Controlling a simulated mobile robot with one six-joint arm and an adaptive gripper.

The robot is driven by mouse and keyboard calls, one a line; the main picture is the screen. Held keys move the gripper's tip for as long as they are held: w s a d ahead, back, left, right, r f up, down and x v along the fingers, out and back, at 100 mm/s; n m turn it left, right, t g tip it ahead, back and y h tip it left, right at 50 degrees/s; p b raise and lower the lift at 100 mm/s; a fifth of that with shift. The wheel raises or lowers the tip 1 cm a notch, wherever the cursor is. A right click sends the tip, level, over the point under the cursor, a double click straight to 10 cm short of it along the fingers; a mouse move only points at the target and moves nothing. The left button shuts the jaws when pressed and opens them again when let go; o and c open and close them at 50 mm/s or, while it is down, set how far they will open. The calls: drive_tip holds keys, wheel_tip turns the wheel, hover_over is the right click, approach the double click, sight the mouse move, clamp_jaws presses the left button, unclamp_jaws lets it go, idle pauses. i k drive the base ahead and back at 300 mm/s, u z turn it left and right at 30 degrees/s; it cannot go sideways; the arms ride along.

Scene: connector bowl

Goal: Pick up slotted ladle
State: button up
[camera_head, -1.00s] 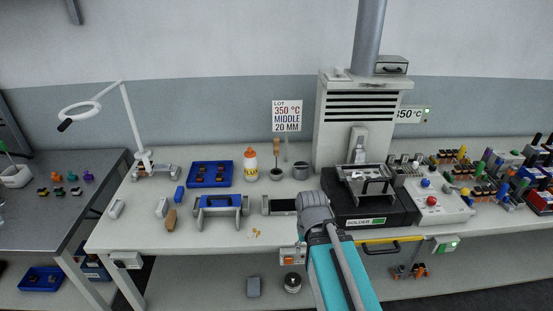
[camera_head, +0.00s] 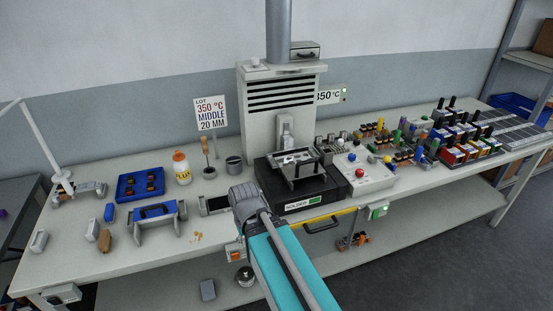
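I cannot pick out the slotted ladle for certain. A wooden-handled tool (camera_head: 205,146) stands upright in a small dark holder (camera_head: 209,172) beside the orange-capped bottle, with a thin grey rod (camera_head: 215,146) next to it. Either could be the ladle's handle, but no slotted bowl shows. A grey metal pot (camera_head: 233,164) stands just right of them. My teal arm reaches up from the bottom edge and ends in a grey rounded joint in front of the solder pot unit (camera_head: 302,206). No gripper fingers show, so I cannot see what they hold.
The fume hood (camera_head: 280,108) stands behind the solder unit. A control box with buttons (camera_head: 365,181), connectors and coloured bins crowd the right. A blue tray (camera_head: 128,193), the bottle (camera_head: 181,172) and a blue-handled fixture (camera_head: 158,223) are left.

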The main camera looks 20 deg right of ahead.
sight(209, 171)
drive_tip(key=k, duration=0.65)
drive_tip(key=z, duration=0.3)
drive_tip(key=i, duration=1.6)
drive_tip(key=u, duration=0.5)
